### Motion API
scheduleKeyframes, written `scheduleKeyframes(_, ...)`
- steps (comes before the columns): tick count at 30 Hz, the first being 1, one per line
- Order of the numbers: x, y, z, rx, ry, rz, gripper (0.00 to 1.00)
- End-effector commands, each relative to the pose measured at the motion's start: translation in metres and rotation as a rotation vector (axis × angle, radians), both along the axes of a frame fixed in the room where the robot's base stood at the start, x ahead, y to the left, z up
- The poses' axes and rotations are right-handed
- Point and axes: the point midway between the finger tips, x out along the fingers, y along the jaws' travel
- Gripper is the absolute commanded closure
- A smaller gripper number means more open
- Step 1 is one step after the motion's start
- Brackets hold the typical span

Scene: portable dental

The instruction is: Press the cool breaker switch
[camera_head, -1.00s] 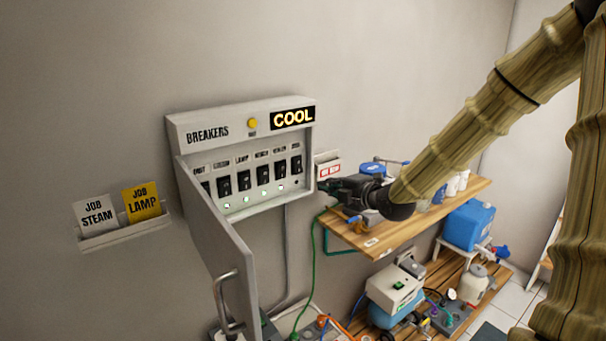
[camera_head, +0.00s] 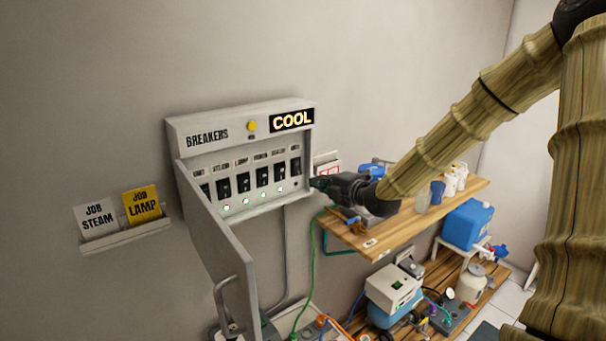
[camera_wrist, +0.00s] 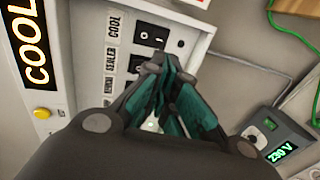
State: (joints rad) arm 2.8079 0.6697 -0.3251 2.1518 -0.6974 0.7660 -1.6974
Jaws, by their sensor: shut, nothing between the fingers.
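The breaker box (camera_head: 240,126) is on the wall with its door (camera_head: 222,255) swung open and a lit "COOL" display. The cool breaker switch (camera_head: 296,166) is the black rocker at the right end of the row. It also shows in the wrist view (camera_wrist: 151,37), beside its "COOL" label. The small indicator by it looks dark, while several others glow green. My gripper (camera_head: 317,183) is shut and empty at the box's lower right edge, just below and right of the cool switch. In the wrist view its fingertips (camera_wrist: 166,68) appear close to the switch row, hiding part of it; contact cannot be told.
A yellow button (camera_head: 252,126) is on the box top. A card holder (camera_head: 125,236) with two job cards hangs to the left. A wooden shelf (camera_head: 405,222) with bottles lies below my arm. A device reading "230 V" (camera_wrist: 280,140) shows in the wrist view.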

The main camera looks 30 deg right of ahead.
Motion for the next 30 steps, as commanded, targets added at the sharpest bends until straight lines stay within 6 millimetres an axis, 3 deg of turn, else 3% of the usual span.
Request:
scheduleKeyframes(15,0.052,0.004,-0.010,0.001,0.000,-0.001,1.00)
scheduleKeyframes(30,0.092,0.007,-0.019,0.000,0.001,0.000,1.00)
